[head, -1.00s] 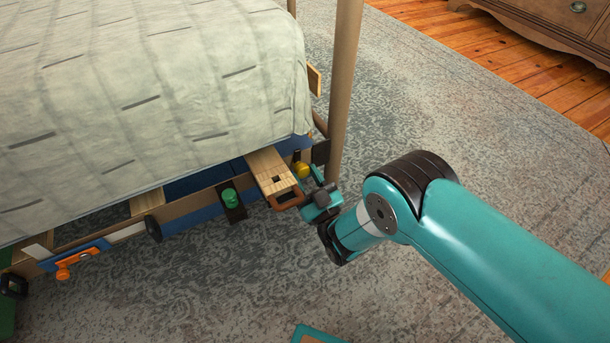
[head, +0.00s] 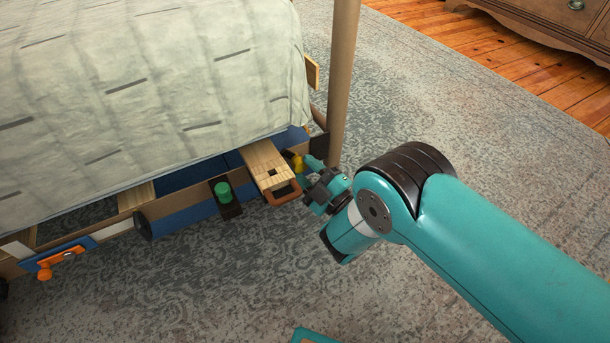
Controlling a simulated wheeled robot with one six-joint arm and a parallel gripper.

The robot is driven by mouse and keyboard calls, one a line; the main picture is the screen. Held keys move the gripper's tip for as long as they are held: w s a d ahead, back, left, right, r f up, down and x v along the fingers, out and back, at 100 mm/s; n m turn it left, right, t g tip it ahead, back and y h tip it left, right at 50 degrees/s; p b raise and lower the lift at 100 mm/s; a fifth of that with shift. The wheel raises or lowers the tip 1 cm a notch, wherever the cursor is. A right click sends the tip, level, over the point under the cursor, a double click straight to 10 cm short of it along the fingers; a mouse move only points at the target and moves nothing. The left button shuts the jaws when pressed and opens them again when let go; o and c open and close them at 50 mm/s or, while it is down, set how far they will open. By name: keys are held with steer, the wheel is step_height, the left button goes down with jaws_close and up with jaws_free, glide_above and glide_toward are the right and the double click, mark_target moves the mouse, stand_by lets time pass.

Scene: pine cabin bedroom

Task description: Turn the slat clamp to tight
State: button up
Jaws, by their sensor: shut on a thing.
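A green knob (head: 223,192) on a dark plate and an orange handle (head: 58,259) on a blue plate are on the same rail. The bed post (head: 342,90) stands close behind my gripper. The carpet (head: 230,285) in front is clear.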

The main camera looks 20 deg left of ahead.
steer(key=shift+w+d+f+n, duration=0.1)
steer(key=shift+d+n, duration=0.05)
steer(key=shift+n, duration=0.25)
steer(key=o, duration=0.6)
steer(key=shift+o, duration=0.2)
steer(key=shift+s+d+p, duration=0.3)
steer(key=shift+d+p, duration=0.25)
steer(key=shift+p, duration=0.2)
steer(key=p+v, duration=1.6)
steer(key=p, duration=0.3)
